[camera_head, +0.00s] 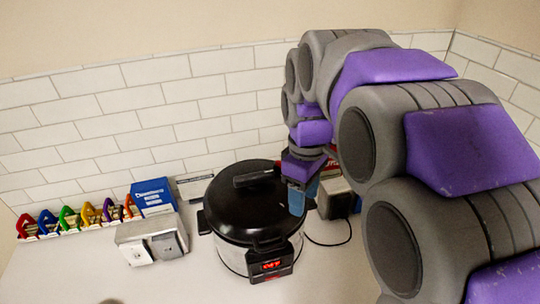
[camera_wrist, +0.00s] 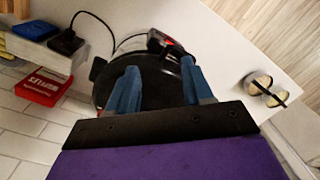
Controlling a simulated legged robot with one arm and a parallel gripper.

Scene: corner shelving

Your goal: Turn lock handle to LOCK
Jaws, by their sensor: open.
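A black-lidded cooker (camera_head: 245,215) with a steel body and a red-lit display (camera_head: 270,265) stands on the white counter. A black lid handle (camera_head: 256,177) lies across the top of the lid, toward the back. No LOCK marking is readable. My gripper (camera_head: 298,198) has blue fingers and is over the right side of the lid. In the wrist view my gripper (camera_wrist: 161,82) is open, its fingers apart with the dark lid (camera_wrist: 150,75) between and beyond them. I see nothing held. Whether a finger touches the lid is unclear, and the handle is not clear there.
A grey-white box (camera_head: 152,240) and a blue box (camera_head: 153,197) stand left of the cooker. Several coloured clip-like items (camera_head: 80,218) line the back left. A corded box (camera_head: 335,198) stands at right, its cable (camera_head: 345,240) on the counter. A tiled wall (camera_head: 130,115) closes the back.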

